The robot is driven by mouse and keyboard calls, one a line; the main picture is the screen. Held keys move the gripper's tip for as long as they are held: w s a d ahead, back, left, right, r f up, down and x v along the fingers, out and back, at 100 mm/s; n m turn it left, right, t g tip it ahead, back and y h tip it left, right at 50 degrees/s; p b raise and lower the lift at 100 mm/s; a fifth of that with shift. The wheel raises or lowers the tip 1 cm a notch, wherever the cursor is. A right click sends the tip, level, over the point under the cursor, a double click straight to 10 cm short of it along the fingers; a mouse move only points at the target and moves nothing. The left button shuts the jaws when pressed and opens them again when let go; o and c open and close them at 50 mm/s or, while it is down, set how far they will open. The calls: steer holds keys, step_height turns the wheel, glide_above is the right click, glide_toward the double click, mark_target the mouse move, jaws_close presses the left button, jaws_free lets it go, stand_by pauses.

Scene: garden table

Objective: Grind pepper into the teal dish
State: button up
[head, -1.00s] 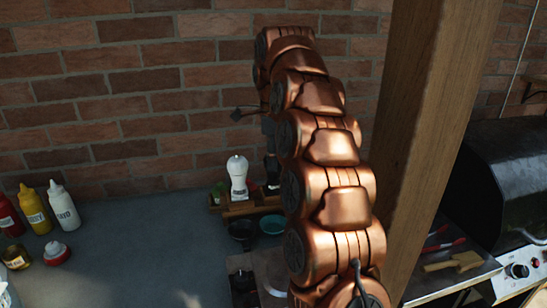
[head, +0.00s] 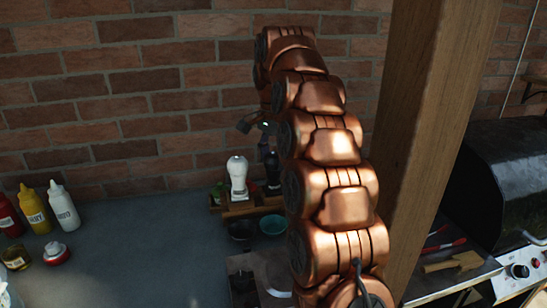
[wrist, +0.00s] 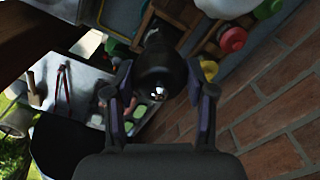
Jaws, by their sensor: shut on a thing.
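A black pepper mill (wrist: 158,75) stands between the two fingers of my gripper (wrist: 158,97) in the wrist view, with its shiny top facing the camera. The gripper is shut on it. In the head view the dark mill (head: 272,168) shows beside my copper arm, at the wooden rack; its lower end is hard to make out. The teal dish (head: 272,224) sits on the counter just in front of the rack, below the mill in the picture, partly close to my arm's edge.
A white mill (head: 238,178) stands left of the black one on the wooden rack (head: 235,209). A dark bowl (head: 242,230) is left of the teal dish. Sauce bottles (head: 35,212) stand far left. A wooden post (head: 435,120) and a grill (head: 505,180) are to the right. The counter's middle is clear.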

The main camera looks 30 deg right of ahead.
steer(key=shift+n, duration=1.1)
steer(key=o, duration=1.2)
